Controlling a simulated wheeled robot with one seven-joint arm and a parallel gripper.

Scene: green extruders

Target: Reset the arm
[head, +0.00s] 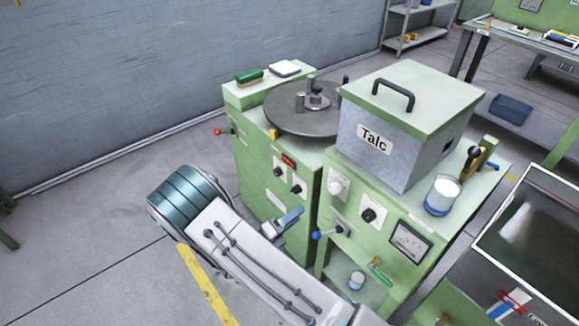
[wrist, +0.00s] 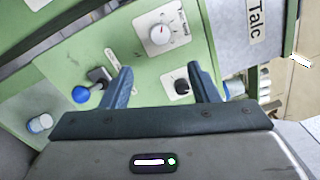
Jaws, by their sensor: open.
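My gripper (wrist: 162,82) is open and empty in the wrist view. Its two blue fingers stand apart in front of the green machine's front panel (wrist: 135,60), with nothing between them but the panel behind. In the head view, part of my gripper (head: 288,222) shows beside the machine front, left of the blue-knobbed lever (head: 318,235). My arm stretches across the lower middle of the head view and hides part of the floor. I cannot tell how far the fingertips are from the panel.
A grey Talc box (head: 375,140) with a green lid sits on the right machine. A white-and-blue cup (head: 441,196) stands beside it. A round metal plate (head: 300,118) tops the left machine. A dark glass-topped unit (head: 535,235) is at right. Floor at left is clear.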

